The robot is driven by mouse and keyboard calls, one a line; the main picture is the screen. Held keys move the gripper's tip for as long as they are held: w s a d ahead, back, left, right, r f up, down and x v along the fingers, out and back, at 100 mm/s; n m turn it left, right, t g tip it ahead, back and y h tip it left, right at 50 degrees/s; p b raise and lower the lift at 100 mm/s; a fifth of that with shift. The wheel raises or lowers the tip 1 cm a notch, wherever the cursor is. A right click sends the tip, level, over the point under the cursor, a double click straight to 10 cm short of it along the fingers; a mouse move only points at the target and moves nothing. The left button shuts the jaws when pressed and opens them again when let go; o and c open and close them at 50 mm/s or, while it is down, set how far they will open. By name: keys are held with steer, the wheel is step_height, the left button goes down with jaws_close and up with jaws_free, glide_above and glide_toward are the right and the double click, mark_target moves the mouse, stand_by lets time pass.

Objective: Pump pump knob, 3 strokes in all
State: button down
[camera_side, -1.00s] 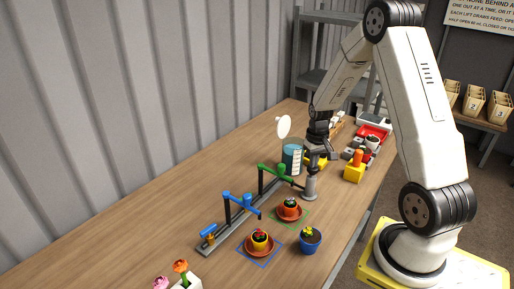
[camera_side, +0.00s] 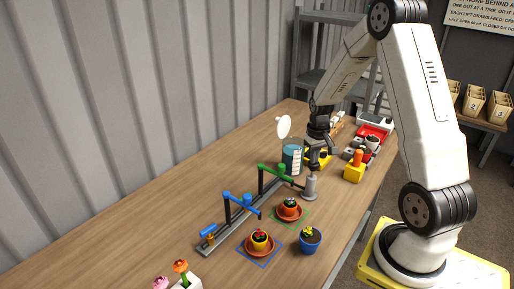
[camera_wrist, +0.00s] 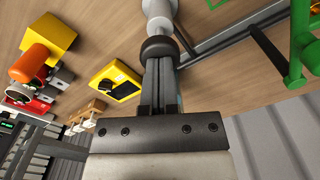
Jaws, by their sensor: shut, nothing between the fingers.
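The pump is a grey cylinder on a round foot (camera_side: 310,187), upright near the table's right side in the side view. In the wrist view its pale body (camera_wrist: 159,8) stands straight beyond my fingertips. A dark round knob (camera_wrist: 160,46) tops its rod. My gripper (camera_side: 314,168) points down directly above the pump. In the wrist view my gripper (camera_wrist: 159,60) has its fingers together, empty, with their tips at the knob. I cannot tell whether the tips touch it.
Green (camera_side: 276,170) and blue (camera_side: 240,200) lever taps stand left of the pump. A blue-filled beaker (camera_side: 292,158) stands behind. A yellow block with an orange top (camera_side: 355,172) is to the right. The table's left side is clear.

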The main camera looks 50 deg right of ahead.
steer(key=shift+r, duration=2.2)
steer(key=shift+r, duration=0.1)
step_height(320, 180, up, 5)
steer(key=shift+f, duration=0.15)
steer(key=shift+f, duration=0.1)
steer(key=shift+f, duration=3.15)
steer(key=shift+f, duration=0.2)
steer(key=shift+f, duration=0.4)
steer(key=shift+f, duration=0.3)
